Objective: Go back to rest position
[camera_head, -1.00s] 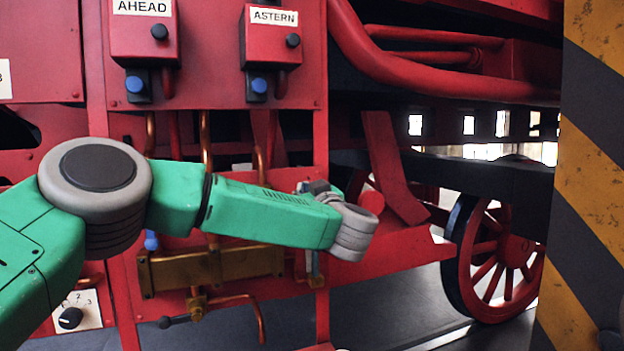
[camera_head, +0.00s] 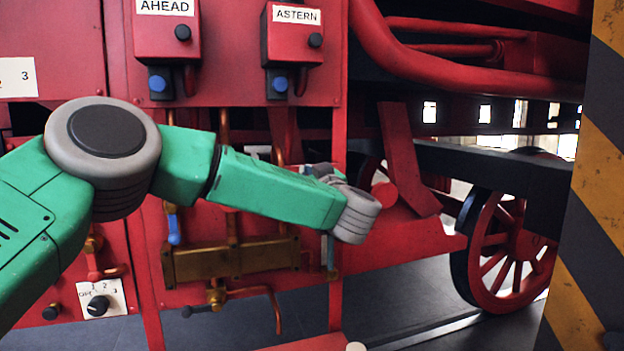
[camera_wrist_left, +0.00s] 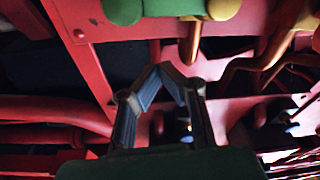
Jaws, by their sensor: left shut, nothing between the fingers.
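My left arm's green links cross the head view from the left, in front of a red locomotive side panel (camera_head: 75,130). Its grey wrist end is at the middle right of the picture. The left gripper's fingers are mostly hidden in that view. In the left wrist view the left gripper (camera_wrist_left: 172,70) shows its two dark fingers meeting at the tips, shut and empty. Red frame parts and copper pipes lie behind the fingers, and I see no contact with them. My right gripper is not in view.
AHEAD (camera_head: 166,30) and ASTERN (camera_head: 292,35) boxes hang above the arm. A brass block (camera_head: 230,262) with pipes and a rotary knob (camera_head: 98,305) sit below it. A red wheel (camera_head: 507,250) and a striped post (camera_head: 590,200) stand at right.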

